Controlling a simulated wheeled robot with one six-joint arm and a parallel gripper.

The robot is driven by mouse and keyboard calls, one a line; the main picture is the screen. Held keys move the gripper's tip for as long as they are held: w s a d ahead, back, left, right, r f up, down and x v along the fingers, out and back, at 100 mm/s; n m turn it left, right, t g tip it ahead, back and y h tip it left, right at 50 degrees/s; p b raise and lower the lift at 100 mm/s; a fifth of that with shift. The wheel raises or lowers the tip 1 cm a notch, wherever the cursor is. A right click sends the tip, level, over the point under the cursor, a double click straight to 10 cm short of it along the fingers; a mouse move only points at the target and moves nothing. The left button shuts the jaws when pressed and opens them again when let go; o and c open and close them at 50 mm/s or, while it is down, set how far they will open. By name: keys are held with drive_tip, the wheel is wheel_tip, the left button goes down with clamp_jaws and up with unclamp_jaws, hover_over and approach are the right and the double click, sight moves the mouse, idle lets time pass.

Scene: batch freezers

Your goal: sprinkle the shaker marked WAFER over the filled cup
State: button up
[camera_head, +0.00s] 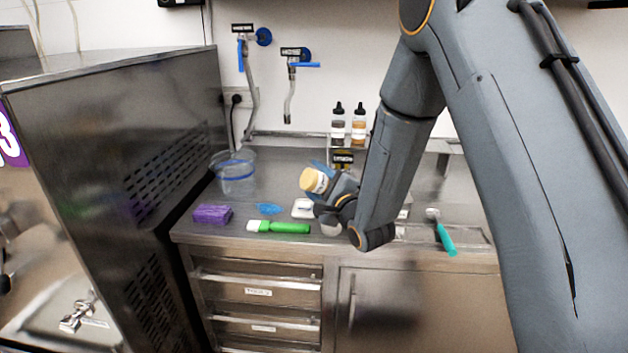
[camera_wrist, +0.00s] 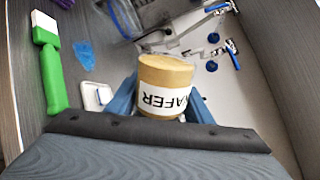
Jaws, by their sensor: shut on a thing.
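The shaker (camera_wrist: 166,84) is tan with a white label. The wrist view shows the letters "AFER" upside down on it. My gripper (camera_wrist: 162,101) is shut on it, with a blue finger on each side. In the head view the shaker (camera_head: 313,181) is held tilted above the counter, its tan end toward the upper left. A small pale, cup-like thing (camera_head: 331,229) shows below my gripper near the counter's front edge, mostly hidden by the arm. I cannot tell whether it is the filled cup or what it holds.
A white square dish (camera_head: 301,209), a green-handled spatula (camera_head: 280,227), a blue cloth (camera_head: 269,209), a purple block (camera_head: 212,214) and a clear tub (camera_head: 236,176) lie left of my gripper. Bottles (camera_head: 358,127) stand behind. A teal-handled tool (camera_head: 445,238) lies right. A steel machine (camera_head: 120,130) stands left.

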drive_tip(key=shift+f+b, duration=0.45)
drive_tip(key=shift+f, duration=0.35)
drive_tip(key=n+b, duration=0.1)
drive_tip(key=n, duration=0.3)
idle(0.4)
drive_tip(key=shift+r+n, duration=0.65)
drive_tip(key=shift+n, duration=0.5)
drive_tip(key=shift+r+n, duration=0.6)
drive_tip(key=shift+n, duration=0.55)
